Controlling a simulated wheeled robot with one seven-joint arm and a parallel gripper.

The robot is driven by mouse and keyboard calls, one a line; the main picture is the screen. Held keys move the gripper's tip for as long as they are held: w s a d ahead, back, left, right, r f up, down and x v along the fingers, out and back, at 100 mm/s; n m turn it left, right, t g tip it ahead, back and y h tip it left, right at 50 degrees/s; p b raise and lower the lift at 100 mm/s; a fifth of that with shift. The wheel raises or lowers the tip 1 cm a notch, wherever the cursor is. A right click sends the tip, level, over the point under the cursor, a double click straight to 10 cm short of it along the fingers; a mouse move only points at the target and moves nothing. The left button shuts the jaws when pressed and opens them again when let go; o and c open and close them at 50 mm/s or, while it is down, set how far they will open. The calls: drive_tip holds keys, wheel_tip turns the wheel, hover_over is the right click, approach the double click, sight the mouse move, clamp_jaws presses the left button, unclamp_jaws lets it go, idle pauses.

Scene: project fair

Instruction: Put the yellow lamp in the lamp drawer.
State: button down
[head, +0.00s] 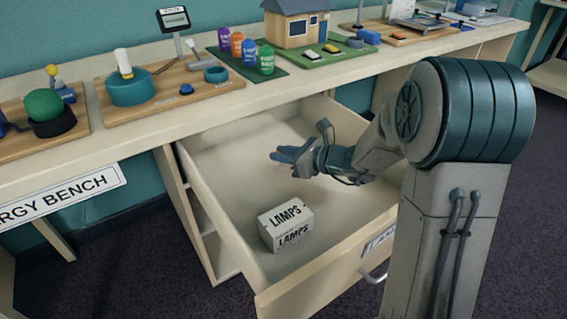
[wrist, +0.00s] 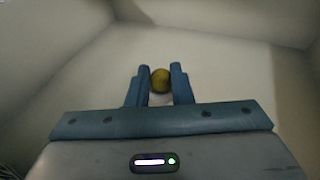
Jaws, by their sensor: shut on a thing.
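The lamp drawer (head: 232,160) is pulled open under the bench, with a handle and a partly hidden label on its front. My gripper (head: 283,156) is inside the drawer's outline, over its floor. In the wrist view my gripper (wrist: 160,88) is shut on the yellow lamp (wrist: 160,79), with a blue finger on each side. The lamp has a round yellow bulb and a pale base. The pale drawer floor and walls surround it there. I cannot tell whether the lamp touches the floor. The head view does not clearly show the lamp.
A white box marked LAMPS (head: 285,222) stands in the drawer's near part. The bench top (head: 185,115) above carries several project boards, coloured cans (head: 250,50) and a model house (head: 297,22). The drawer floor around my gripper is clear.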

wheel_tip(320, 180, down, 2)
drive_tip(key=shift+f, duration=0.1)
drive_tip(key=c, duration=1.3)
unclamp_jaws()
drive_tip(key=shift+b, duration=0.3)
drive_tip(key=p+v, duration=0.2)
drive_tip(key=v, duration=0.5)
drive_tip(key=shift+s+d, duration=0.15)
drive_tip(key=shift+d, duration=0.1)
